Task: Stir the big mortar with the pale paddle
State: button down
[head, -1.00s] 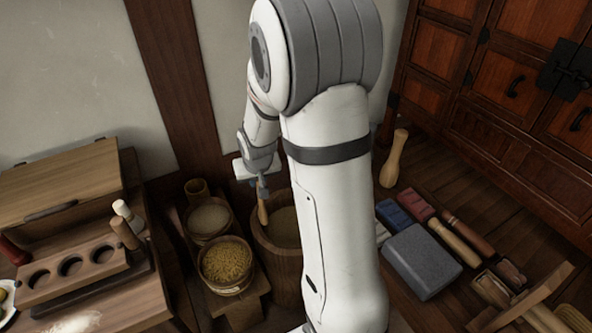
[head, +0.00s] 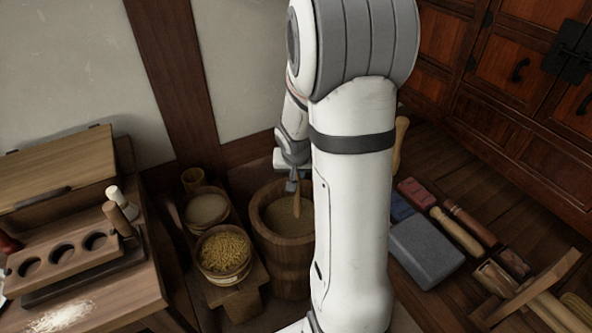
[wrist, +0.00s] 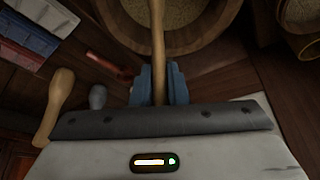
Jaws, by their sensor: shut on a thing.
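The big mortar (head: 283,258) is a wide wooden tub on the floor, left of my arm, with pale grain (head: 286,222) inside. In the wrist view the mortar's rim (wrist: 125,42) curves across the top. My gripper (head: 292,184) is shut on the pale paddle (head: 297,203), a slim wooden stick pointing down within the mortar's opening. In the wrist view the paddle (wrist: 158,45) runs up between my blue fingers (wrist: 157,86) and over the grain. I cannot tell whether its end touches the grain. My arm hides the mortar's right side.
A tub of yellow grain (head: 223,256) and a tub of pale grain (head: 207,209) stand close left of the mortar. A wooden bench (head: 110,290) is at the left. A grey stone block (head: 425,253) and wooden pestles lie on the floor at right.

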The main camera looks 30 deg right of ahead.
aim_at(297, 199)
notch_tip(297, 199, down, 12)
jog(key=b, duration=1)
jog(key=shift+r, duration=0.2)
jog(key=shift+d+r, duration=0.1)
